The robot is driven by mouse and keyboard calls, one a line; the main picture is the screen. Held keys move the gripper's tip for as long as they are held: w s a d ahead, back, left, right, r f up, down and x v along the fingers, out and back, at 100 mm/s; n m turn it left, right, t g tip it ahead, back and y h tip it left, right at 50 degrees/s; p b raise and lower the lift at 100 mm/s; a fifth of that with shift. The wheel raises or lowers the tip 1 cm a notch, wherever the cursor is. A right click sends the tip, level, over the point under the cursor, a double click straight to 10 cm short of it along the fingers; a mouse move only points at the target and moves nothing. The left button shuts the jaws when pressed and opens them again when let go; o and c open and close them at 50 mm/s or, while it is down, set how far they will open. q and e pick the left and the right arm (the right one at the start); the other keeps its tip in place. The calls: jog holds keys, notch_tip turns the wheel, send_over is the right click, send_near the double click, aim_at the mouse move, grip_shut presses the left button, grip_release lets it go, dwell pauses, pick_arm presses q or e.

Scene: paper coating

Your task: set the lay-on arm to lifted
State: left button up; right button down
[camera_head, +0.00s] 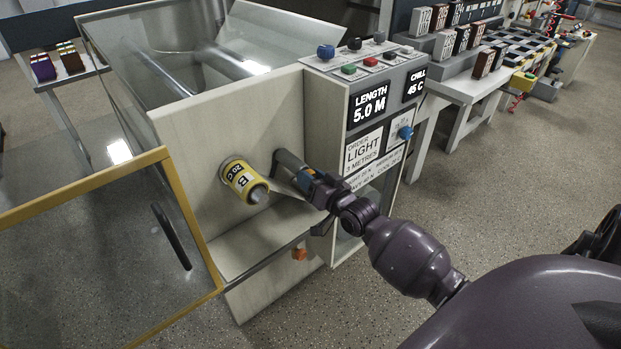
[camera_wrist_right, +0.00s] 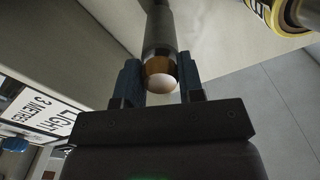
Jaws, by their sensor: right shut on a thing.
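My right gripper (camera_head: 306,181) reaches in from the right to the pale front panel of the machine. It is shut on a grey rod (camera_head: 288,160) that sticks out of this panel. In the right wrist view the blue fingers of the gripper (camera_wrist_right: 160,82) sit on both sides of the rod (camera_wrist_right: 159,30), at a brown band near its pale round end. The rod appears to be the lay-on arm or its handle; I cannot tell whether it is lifted. A yellow roll marked B 20 C (camera_head: 243,182) sits just left of it. My left gripper is out of view.
A yellow-framed clear guard (camera_head: 180,210) with a black handle (camera_head: 171,236) stands at the left. The control panel (camera_head: 369,72) with buttons and displays is right of the rod. An orange knob (camera_head: 299,254) is below. A bench (camera_head: 455,90) stands behind right.

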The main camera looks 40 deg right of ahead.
jog(key=c, duration=1)
grip_release()
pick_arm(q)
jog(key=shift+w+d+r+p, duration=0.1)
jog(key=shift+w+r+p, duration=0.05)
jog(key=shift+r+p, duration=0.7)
pick_arm(e)
jog(key=s, duration=1)
jog(key=shift+s+d, duration=0.2)
jog(key=shift+s, duration=0.2)
pick_arm(q)
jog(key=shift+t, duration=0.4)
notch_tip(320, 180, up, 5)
jog(key=p, duration=0.6)
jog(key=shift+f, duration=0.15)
pick_arm(e)
jog(key=s+a+f+n+g, duration=0.1)
jog(key=s+a+f+g, duration=0.1)
jog(key=s+a, duration=0.2)
jog(key=s+a+f+n+g, duration=0.2)
jog(key=s+a, duration=0.2)
jog(key=s, duration=0.7)
jog(key=s+a+f+n+g, duration=0.2)
jog(key=s+a+g, duration=0.1)
jog(key=s, duration=0.4)
jog(key=shift+s+a+h, duration=0.2)
jog(key=shift+a+h, duration=0.1)
jog(key=shift+a, duration=0.2)
